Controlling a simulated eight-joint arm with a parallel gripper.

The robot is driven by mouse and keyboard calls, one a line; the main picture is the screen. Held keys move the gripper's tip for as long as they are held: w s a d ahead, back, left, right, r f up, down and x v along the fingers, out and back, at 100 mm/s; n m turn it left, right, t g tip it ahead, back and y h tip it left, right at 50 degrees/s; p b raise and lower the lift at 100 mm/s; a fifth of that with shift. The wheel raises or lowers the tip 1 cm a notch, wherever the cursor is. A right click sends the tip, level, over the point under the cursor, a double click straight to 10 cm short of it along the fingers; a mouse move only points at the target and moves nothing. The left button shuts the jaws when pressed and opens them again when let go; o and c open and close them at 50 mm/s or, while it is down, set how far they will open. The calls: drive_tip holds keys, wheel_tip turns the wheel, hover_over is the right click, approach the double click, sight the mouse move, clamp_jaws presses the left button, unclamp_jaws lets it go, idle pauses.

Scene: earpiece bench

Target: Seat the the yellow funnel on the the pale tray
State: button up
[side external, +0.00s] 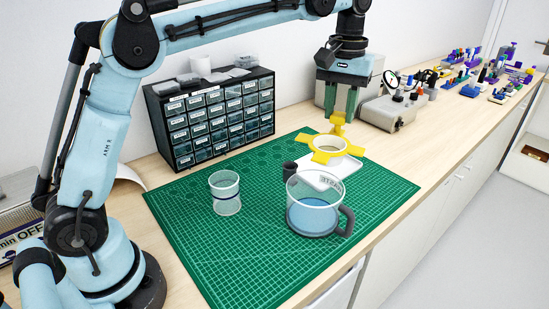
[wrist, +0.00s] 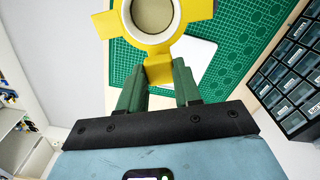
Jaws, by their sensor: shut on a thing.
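The yellow funnel (side external: 325,158) is a ring with flat tabs and a white inner rim. It appears over the pale tray (side external: 347,169), a flat whitish plate on the green mat. My gripper (side external: 340,115) is shut on the funnel's upright yellow tab. In the wrist view the funnel (wrist: 152,35) extends out beyond the green fingers of my gripper (wrist: 160,82), and part of the pale tray (wrist: 196,55) shows past its edge. The funnel hides part of the tray. I cannot tell whether the funnel touches the tray or hangs just above it.
A clear jug (side external: 313,215) with blue liquid and a dark handle stands in front of the tray. A clear cup (side external: 225,193) stands to its left on the green cutting mat (side external: 262,255). A drawer cabinet (side external: 212,115) stands behind. A grey device (side external: 393,112) is at the back right.

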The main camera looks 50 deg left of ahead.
drive_tip(key=w+a+f+n, duration=0.3)
drive_tip(key=a+f+n, duration=0.2)
drive_tip(key=a+n, duration=0.2)
drive_tip(key=w+a+f+n, duration=0.4)
drive_tip(key=a+n, duration=0.3)
drive_tip(key=n, duration=0.5)
drive_tip(key=shift+w+a+f, duration=0.25)
drive_tip(key=shift+a+f, duration=0.1)
drive_tip(key=shift+f, duration=0.2)
drive_tip(key=shift+f, duration=0.1)
drive_tip(key=shift+f, duration=2.7)
drive_tip(key=o, duration=1.1)
